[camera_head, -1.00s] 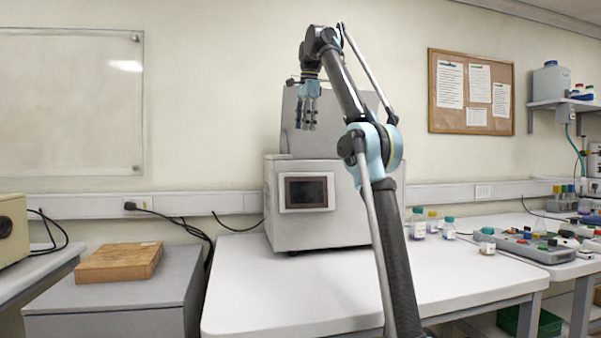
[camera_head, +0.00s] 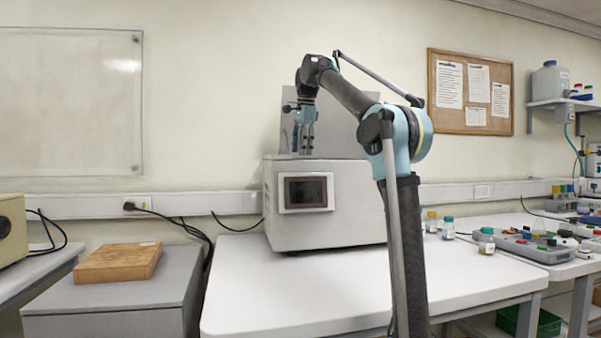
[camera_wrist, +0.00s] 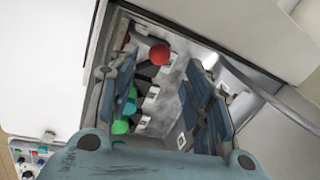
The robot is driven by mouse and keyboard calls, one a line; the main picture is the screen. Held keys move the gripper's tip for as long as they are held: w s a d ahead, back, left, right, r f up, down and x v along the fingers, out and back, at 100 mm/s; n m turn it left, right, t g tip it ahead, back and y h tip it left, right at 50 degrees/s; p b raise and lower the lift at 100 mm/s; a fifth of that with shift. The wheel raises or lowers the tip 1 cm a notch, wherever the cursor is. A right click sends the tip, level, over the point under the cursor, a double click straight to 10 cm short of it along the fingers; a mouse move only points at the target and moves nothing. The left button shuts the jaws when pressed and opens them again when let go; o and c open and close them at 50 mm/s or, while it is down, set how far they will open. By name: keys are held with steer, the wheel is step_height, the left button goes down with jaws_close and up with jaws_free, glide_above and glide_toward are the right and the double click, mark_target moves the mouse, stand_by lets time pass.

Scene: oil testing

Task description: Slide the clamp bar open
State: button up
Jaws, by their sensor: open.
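The grey-white testing machine (camera_head: 330,228) stands on the white bench with its lid (camera_head: 345,128) raised behind it. My gripper (camera_head: 303,150) points down just above the machine's open top. In the wrist view its two fingers (camera_wrist: 162,78) are spread, with nothing held between them. Below them lies the machine's open bay, with a red knob (camera_wrist: 159,54), green and teal round parts (camera_wrist: 120,127), and several small white labels. I cannot tell for sure which part in the bay is the clamp bar; my fingers cover some of it.
A bent metal rod (camera_wrist: 262,92) runs along the bay's right side. The bay's walls stand close around my fingers. Small bottles (camera_head: 448,228) and a grey instrument box (camera_head: 535,245) are on the right. The bench front (camera_head: 290,300) is clear.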

steer(key=f, duration=0.2)
steer(key=w+f, duration=0.1)
steer(key=f, duration=0.5)
steer(key=shift+w+a+f, duration=0.1)
steer(key=shift+w+a, duration=0.1)
steer(key=shift+a, duration=0.15)
steer(key=shift+c, duration=0.3)
